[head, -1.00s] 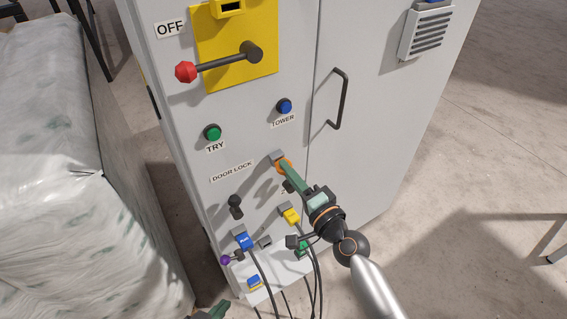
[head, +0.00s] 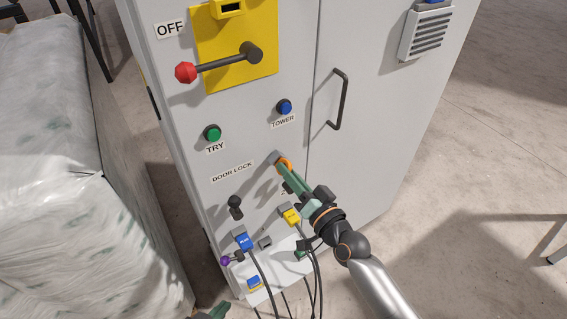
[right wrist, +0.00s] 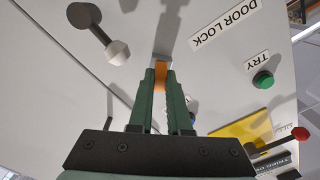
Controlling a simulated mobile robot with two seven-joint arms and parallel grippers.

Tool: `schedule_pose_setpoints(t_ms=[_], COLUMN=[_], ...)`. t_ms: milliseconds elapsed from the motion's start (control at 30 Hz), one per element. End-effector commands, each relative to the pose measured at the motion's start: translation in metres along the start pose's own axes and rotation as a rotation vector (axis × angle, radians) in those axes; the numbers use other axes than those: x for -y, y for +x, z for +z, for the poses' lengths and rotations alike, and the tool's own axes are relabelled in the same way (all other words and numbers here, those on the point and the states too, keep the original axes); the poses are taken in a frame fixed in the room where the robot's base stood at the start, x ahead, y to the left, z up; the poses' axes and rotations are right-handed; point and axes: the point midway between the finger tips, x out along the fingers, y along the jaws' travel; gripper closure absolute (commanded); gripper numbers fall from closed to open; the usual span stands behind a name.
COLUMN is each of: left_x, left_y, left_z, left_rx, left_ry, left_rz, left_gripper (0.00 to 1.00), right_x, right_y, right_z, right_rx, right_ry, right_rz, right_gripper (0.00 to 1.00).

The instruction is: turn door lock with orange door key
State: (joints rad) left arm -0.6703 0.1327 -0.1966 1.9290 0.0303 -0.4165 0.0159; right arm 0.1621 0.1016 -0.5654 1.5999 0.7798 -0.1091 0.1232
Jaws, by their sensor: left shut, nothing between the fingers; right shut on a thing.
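The orange door key (head: 286,163) sits at the grey door lock (head: 279,158) on the cabinet front, right of the DOOR LOCK label. My right gripper (head: 287,172) is shut on the key, its green fingers pointing at the panel. In the right wrist view the orange key (right wrist: 160,75) shows between the two fingertips (right wrist: 161,88), with its far end against the grey lock. The fingers hide part of the key, so how deep it sits is unclear. My left gripper (head: 216,312) shows only as a green tip at the bottom edge, apart from the cabinet.
A yellow plug (head: 291,216) and a blue plug (head: 243,241) with hanging cables sit below the lock. A dark knob (head: 235,207) sticks out left of it. A black door handle (head: 341,100) stands to the right. A wrapped stack (head: 50,150) is at left.

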Motion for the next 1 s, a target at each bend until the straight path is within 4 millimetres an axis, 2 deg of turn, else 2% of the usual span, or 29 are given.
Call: schedule_pose_setpoints(t_ms=[300, 533, 867, 1000], left_x=[0.000, 0.000, 0.000, 0.000], left_y=[-0.001, -0.006, -0.006, -0.011], left_z=[-0.001, -0.006, -0.006, -0.012], left_rx=[0.001, 0.001, 0.001, 0.001], left_ry=[0.000, 0.000, 0.000, 0.000], left_rz=[-0.001, -0.001, -0.002, -0.002], left_gripper=[1.00, 1.00, 1.00, 1.00], right_x=[-0.001, 0.000, -0.001, 0.000], right_y=[0.000, 0.000, 0.000, 0.000], right_z=[0.000, 0.000, 0.000, -0.001], right_rx=[0.001, 0.005, 0.004, 0.006], right_ry=[-0.045, -0.325, -0.372, -0.534], right_rz=[0.002, 0.002, 0.002, 0.002], right_gripper=[1.00, 1.00, 1.00, 1.00])
